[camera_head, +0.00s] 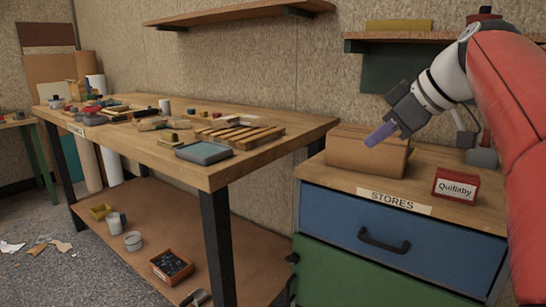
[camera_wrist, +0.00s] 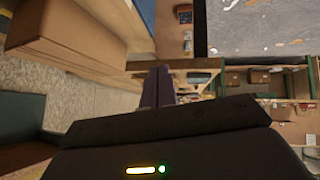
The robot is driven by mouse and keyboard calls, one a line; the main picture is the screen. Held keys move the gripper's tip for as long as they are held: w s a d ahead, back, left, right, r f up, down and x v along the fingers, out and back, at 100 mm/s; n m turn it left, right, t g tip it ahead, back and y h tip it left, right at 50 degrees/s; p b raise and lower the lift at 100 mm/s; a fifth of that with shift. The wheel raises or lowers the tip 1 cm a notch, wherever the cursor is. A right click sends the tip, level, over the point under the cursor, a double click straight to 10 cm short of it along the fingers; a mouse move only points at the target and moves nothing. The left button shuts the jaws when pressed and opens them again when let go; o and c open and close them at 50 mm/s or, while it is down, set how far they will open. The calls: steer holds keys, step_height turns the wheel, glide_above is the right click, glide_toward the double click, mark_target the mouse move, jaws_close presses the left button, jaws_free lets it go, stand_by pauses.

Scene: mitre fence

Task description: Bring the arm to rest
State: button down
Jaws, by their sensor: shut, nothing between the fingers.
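My gripper (camera_head: 381,133) is at the right of the head view, at the end of my red and white arm. Its fingers are together and empty, pointing down and to the left. In the picture they overlap the top of a brown box on the cabinet; whether they touch it I cannot tell. In the wrist view the closed dark fingers (camera_wrist: 157,88) show in the middle, with nothing between them.
A brown box (camera_head: 362,158) and a red "Quillaby" box (camera_head: 455,186) stand on the "STORES" cabinet (camera_head: 340,180). A workbench (camera_head: 222,172) holding tools, wooden pieces and a grey tray (camera_head: 204,152) is at left. Wall shelves (camera_head: 240,12) hang behind.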

steer(key=s+a+f+m+h, duration=0.1)
steer(key=s+f+m, duration=0.4)
steer(key=s+f, duration=0.5)
steer(key=s+a+f+m+g+h, duration=0.1)
steer(key=s+f+m+h, duration=0.3)
steer(key=s+f, duration=0.7)
step_height(320, 180, down, 8)
steer(key=shift+a+m, duration=0.75)
steer(key=shift+m, duration=0.25)
